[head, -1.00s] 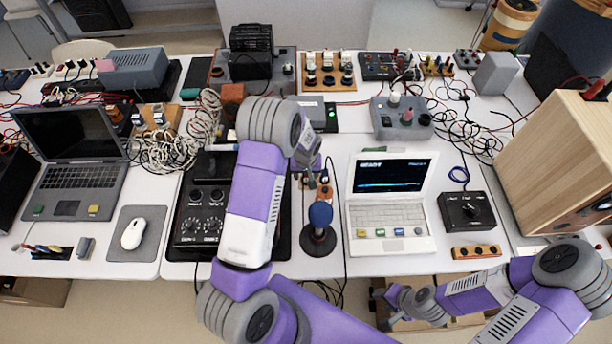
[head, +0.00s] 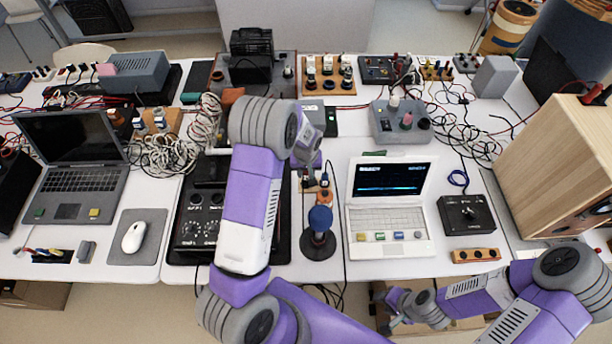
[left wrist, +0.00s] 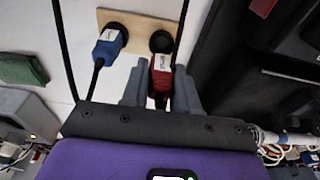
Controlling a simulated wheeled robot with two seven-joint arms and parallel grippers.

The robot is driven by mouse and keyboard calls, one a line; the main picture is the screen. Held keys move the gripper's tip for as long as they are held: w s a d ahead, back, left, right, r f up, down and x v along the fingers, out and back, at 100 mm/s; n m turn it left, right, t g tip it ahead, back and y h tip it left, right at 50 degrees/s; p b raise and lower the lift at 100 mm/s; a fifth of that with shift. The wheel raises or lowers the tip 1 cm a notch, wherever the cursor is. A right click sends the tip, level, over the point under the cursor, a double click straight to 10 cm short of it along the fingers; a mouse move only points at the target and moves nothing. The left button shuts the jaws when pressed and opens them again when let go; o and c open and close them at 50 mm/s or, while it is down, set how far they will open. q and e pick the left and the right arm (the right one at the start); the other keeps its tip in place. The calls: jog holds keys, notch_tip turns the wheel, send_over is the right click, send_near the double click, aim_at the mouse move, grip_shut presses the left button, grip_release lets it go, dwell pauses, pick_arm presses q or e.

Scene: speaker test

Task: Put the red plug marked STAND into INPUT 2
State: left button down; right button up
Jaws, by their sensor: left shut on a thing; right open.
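My left gripper (left wrist: 160,92) is shut on a red plug (left wrist: 161,72) with a white label too small to read. The plug's front end is close to a black round socket (left wrist: 160,41) on a wooden board (left wrist: 137,22); I cannot tell whether it touches. A blue plug (left wrist: 107,48) sits in the socket to the left on the same board. In the head view my left gripper (head: 312,178) is over this board, partly hidden by my arm. My right gripper (head: 386,318) is open and empty, low in front of the table edge.
A dark stand with a blue knob (head: 319,218) is just in front of the board. A white laptop (head: 388,216) stands to its right and a black amplifier box (head: 200,215) to its left. Black cables run close beside the gripper. Tangled cables (head: 455,130) lie further back.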

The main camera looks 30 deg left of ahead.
pick_arm(q)
jog(key=r, duration=0.6)
jog(key=shift+s+a+p, duration=0.15)
jog(key=shift+a+p, duration=0.1)
jog(key=shift+p, duration=0.1)
jog(key=s+a+r+b, duration=0.1)
jog(key=s+a+r, duration=0.1)
jog(key=s+a, duration=0.8)
jog(key=s+a+r+b, duration=0.1)
jog(key=s+a+r, duration=0.1)
jog(key=s+a, duration=0.85)
jog(key=shift+s+d+f+b, duration=0.2)
jog(key=shift+d+f+b, duration=0.05)
jog(key=shift+f+b, duration=0.7)
jog(key=shift+s+d+f+b, duration=0.3)
jog(key=shift+f+b, duration=0.4)
jog(key=shift+f, duration=0.45)
jog(key=shift+s+d+f+b, duration=0.15)
jog(key=shift+d+f+b, duration=0.1)
jog(key=shift+f+b, duration=0.7)
jog(key=shift+f, duration=0.35)
jog(key=c, duration=0.8)
grip_release()
jog(key=shift+r, duration=0.15)
